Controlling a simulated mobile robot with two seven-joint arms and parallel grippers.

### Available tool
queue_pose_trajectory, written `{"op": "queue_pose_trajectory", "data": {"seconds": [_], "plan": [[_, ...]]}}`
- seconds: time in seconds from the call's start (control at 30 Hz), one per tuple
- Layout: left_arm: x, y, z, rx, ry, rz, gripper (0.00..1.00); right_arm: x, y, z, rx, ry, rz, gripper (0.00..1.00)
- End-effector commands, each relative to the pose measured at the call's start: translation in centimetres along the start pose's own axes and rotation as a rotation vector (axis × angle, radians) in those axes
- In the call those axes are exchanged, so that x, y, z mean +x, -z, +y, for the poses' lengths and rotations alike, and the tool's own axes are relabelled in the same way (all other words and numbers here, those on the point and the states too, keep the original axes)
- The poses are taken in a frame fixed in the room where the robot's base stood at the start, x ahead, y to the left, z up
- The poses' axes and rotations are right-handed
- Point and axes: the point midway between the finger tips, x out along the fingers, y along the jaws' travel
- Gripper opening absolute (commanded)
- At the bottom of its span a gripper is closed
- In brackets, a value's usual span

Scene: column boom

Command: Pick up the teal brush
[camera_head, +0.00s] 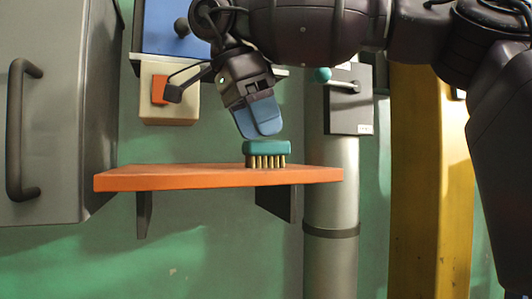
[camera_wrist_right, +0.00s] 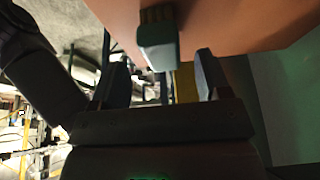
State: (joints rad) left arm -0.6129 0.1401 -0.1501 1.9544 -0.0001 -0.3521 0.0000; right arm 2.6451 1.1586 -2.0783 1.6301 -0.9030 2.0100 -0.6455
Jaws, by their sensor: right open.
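The teal brush (camera_head: 267,148) stands on its bristles on the orange shelf (camera_head: 150,178), a little right of the shelf's middle in the head view. My right gripper (camera_head: 259,122), with blue fingers, is just above the brush and points down at it. In the right wrist view the brush (camera_wrist_right: 157,45) shows at the top, ahead of and between the spread fingers of the right gripper (camera_wrist_right: 162,78). The gripper is open and empty, with a gap between it and the brush. My left gripper is not in view.
Above the shelf are a cream box with an orange switch (camera_head: 169,92) and a blue box (camera_head: 165,28). A grey cabinet (camera_head: 55,110) stands left. A grey pipe (camera_head: 332,200) and a yellow post (camera_head: 430,190) stand right. The shelf's left half is clear.

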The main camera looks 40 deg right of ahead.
Motion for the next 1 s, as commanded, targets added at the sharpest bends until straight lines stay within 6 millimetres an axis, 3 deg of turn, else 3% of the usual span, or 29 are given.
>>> {"op": "queue_pose_trajectory", "data": {"seconds": [0.3,0.63,1.0], "plan": [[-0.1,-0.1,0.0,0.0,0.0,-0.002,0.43,3.5,-0.1,0.0,-0.002,-0.003,-0.001,0.7],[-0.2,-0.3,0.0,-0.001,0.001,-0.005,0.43,3.9,-0.1,0.0,0.001,0.0,-0.001,0.7],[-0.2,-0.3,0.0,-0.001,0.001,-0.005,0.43,3.9,-0.1,0.0,0.0,0.0,0.0,0.16]]}}
